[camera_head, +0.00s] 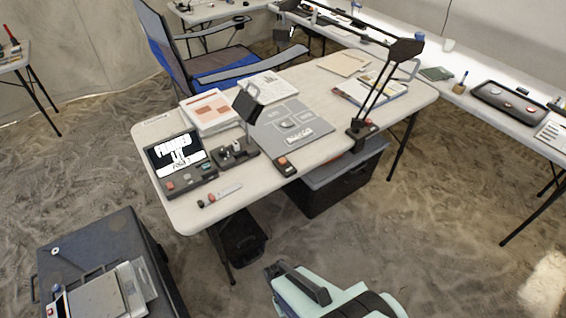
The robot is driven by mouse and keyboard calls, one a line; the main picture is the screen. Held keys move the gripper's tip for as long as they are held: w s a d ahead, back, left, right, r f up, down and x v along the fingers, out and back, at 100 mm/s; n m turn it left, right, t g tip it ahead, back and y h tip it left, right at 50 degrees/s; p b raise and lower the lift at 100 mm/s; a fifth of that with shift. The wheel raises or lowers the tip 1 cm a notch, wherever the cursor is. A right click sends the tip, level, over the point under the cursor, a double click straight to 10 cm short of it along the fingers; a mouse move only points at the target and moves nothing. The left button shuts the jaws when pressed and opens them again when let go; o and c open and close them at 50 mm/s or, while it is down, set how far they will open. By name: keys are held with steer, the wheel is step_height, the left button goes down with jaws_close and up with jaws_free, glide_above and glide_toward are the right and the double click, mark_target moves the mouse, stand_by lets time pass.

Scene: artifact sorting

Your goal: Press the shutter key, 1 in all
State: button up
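A small dark key box with an orange-red button (286,165) lies at the front edge of the table, below the grey board. A dark console (182,160) with a lit screen stands at the table's left end; it has small buttons, one of them red. I cannot read which key is the shutter key. My mint-green arm shows at the bottom centre. Its dark end, my gripper (290,283), is below and in front of the table, apart from both devices. Whether its fingers are open or shut is not clear.
The grey board (316,119) holds pale pieces. A dark stand (236,152) is beside the console, and a small marker-like item (220,194) lies in front. A black lamp arm (375,100) rises at the right. A dark case (105,255) stands lower left, a bin (340,180) under the table.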

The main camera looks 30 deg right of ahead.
jaws_close()
stand_by(1.1)
